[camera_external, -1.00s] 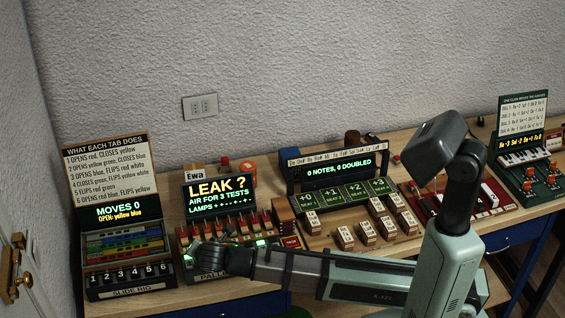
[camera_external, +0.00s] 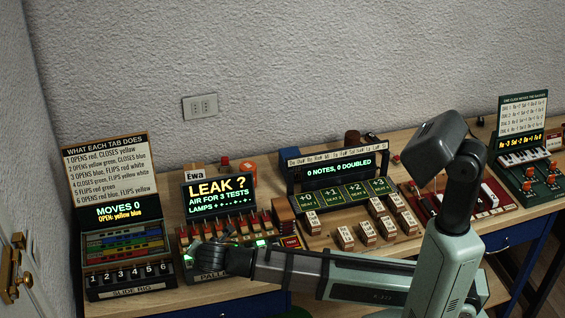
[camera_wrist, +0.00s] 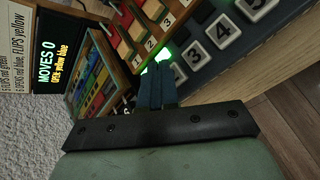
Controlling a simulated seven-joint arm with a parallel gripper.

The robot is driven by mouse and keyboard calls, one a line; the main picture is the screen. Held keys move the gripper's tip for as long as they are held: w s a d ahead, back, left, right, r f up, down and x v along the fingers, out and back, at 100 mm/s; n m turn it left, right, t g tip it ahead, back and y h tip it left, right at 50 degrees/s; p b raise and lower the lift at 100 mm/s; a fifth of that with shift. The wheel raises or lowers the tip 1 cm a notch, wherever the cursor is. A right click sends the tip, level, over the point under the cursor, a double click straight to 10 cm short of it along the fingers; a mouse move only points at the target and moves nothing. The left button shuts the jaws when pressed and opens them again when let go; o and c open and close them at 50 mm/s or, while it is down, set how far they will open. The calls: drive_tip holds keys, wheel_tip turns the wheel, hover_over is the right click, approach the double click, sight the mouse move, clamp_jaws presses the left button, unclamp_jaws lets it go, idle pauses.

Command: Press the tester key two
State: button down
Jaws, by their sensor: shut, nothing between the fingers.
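The tester station with the "LEAK ?" screen (camera_external: 219,194) stands left of centre on the bench. Its dark front panel carries a row of numbered square keys. In the wrist view, key 3 (camera_wrist: 197,56) and key 4 (camera_wrist: 224,31) are readable. The key nearest my fingers (camera_wrist: 180,73) is partly hidden, and its number is hard to read. My gripper (camera_wrist: 156,80) is shut and empty, its fingertips at the low-number end of that row beside a green glow. In the external view my gripper (camera_external: 207,251) covers part of the front panel; contact cannot be told.
Small numbered cream tabs (camera_wrist: 138,31) stand behind the key row. The slide rig (camera_external: 125,255) is close on the left. The "0 NOTES" station (camera_external: 338,170) with wooden blocks is on the right. The bench edge drops to the floor (camera_wrist: 280,130).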

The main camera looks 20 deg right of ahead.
drive_tip(key=shift+f, duration=0.2)
idle(0.6)
drive_tip(key=shift+f, duration=0.25)
drive_tip(key=shift+r, duration=0.55)
idle(0.4)
drive_tip(key=shift+r, duration=2.9)
